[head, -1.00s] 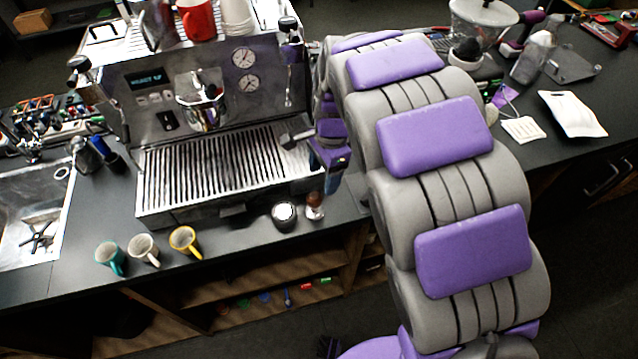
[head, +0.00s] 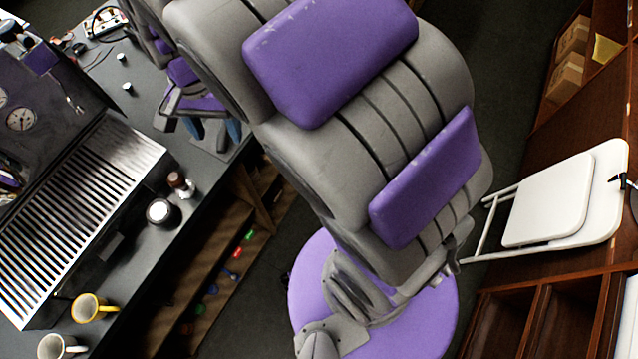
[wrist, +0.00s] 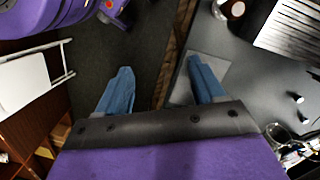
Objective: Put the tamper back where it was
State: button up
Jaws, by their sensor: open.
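The tamper (head: 180,184), with a dark brown knob and a pale base, stands upright on the dark counter (head: 200,222) beside the drip tray in the head view. It shows partly at the top edge of the wrist view (wrist: 232,9). My gripper (head: 214,131) has blue fingertips and is over the counter's front edge, right of and behind the tamper in the head view. In the wrist view my gripper (wrist: 161,88) is open with nothing between its fingers, apart from the tamper. A grey square mat (wrist: 181,92) lies on the counter by one finger.
A round silver-topped item (head: 160,212) stands close to the tamper. The espresso machine's drip tray (head: 75,210) is to the left. A yellow mug (head: 90,307) and a white mug (head: 60,347) stand at lower left. A folding chair (head: 550,205) leans at the right.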

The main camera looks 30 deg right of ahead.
jog(key=s+d+n, duration=0.3)
jog(key=s+d, duration=0.3)
jog(key=s, duration=0.5)
jog(key=s+d+n, duration=0.3)
jog(key=s+d, duration=0.4)
jog(key=s, duration=0.3)
jog(key=shift+s+r+n+g, duration=0.15)
jog(key=shift+s+n+g, duration=0.15)
jog(key=shift+s+n, duration=0.1)
